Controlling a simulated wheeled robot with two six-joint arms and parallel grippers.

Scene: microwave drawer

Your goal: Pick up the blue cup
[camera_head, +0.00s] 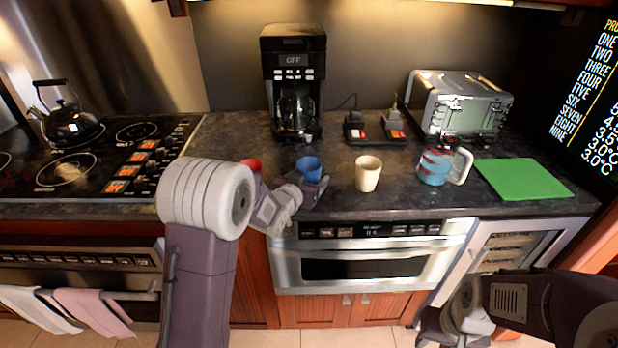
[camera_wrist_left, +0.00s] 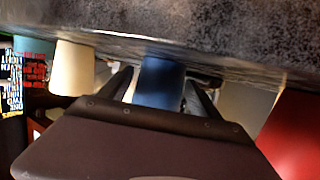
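The blue cup (camera_head: 309,168) stands upright on the dark counter, between a red cup and a cream cup. My left gripper (camera_head: 308,187) reaches it from the front left. In the left wrist view the blue cup (camera_wrist_left: 161,82) sits between the two fingers of my left gripper (camera_wrist_left: 160,88). The fingers are spread on either side of it, with a small gap at the left finger; contact on the right side is unclear. My right gripper (camera_head: 448,328) is low in front of the cabinets, far from the cup; its fingers are not clear.
The red cup (camera_head: 251,165) is partly hidden behind my left arm. The cream cup (camera_head: 368,174) stands close to the right. A coffee maker (camera_head: 293,75) is behind, a patterned mug (camera_head: 434,168) and green board (camera_head: 522,179) farther right. The microwave drawer (camera_head: 365,262) is shut below.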

